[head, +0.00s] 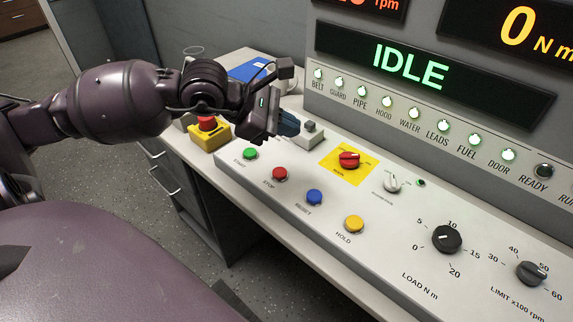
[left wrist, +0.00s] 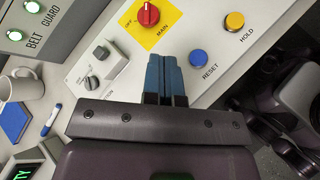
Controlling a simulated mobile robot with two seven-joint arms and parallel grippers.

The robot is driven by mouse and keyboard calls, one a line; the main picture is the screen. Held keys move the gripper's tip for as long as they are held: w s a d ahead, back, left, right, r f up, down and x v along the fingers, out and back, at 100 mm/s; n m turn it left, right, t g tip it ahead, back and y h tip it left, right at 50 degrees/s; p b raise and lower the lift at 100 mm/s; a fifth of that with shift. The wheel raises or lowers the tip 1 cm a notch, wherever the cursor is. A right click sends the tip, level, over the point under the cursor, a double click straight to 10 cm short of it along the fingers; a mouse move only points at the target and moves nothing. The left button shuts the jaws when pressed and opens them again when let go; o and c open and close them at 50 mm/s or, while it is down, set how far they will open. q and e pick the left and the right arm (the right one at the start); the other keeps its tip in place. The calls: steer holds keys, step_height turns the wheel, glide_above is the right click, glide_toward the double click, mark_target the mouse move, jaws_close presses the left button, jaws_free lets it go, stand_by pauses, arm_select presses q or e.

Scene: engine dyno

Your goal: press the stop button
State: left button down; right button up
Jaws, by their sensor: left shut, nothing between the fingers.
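The stop button (head: 280,173) is a red push button labelled STOP on the sloped console, between the green start button (head: 250,154) and the blue reset button (head: 314,197). My left gripper (head: 289,124) is shut and empty. In the head view it appears above and behind the stop button, apart from it. In the left wrist view the blue fingertips (left wrist: 167,72) are together over the panel, between the red main switch and the reset button (left wrist: 198,57). The stop button does not show there. My right gripper is not in view.
A red emergency button on a yellow box (head: 208,135) stands at the console's left end. A red main switch (head: 349,160), yellow hold button (head: 354,223) and load knob (head: 447,239) share the panel. The display (head: 410,67) reads IDLE. A mug (left wrist: 24,83) stands nearby.

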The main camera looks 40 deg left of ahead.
arm_select(q)
steer(key=shift+w+a+f+m+y, duration=0.1)
steer(key=shift+a+f+m+y, duration=0.35)
steer(key=shift+a+y, duration=0.25)
steer(key=shift+w+a+f+m+y, duration=0.1)
steer(key=shift+a+f+m+y, duration=0.3)
steer(key=shift+a+y, duration=0.25)
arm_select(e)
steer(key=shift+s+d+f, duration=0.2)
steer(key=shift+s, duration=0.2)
arm_select(q)
steer(key=shift+f, duration=0.1)
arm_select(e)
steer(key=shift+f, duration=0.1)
arm_select(q)
steer(key=b, duration=0.3)
glide_above(279, 174)
step_height(279, 174, down, 6)
steer(key=shift+f, duration=0.15)
steer(key=shift+f+b, duration=0.3)
steer(key=shift+f, duration=0.85)
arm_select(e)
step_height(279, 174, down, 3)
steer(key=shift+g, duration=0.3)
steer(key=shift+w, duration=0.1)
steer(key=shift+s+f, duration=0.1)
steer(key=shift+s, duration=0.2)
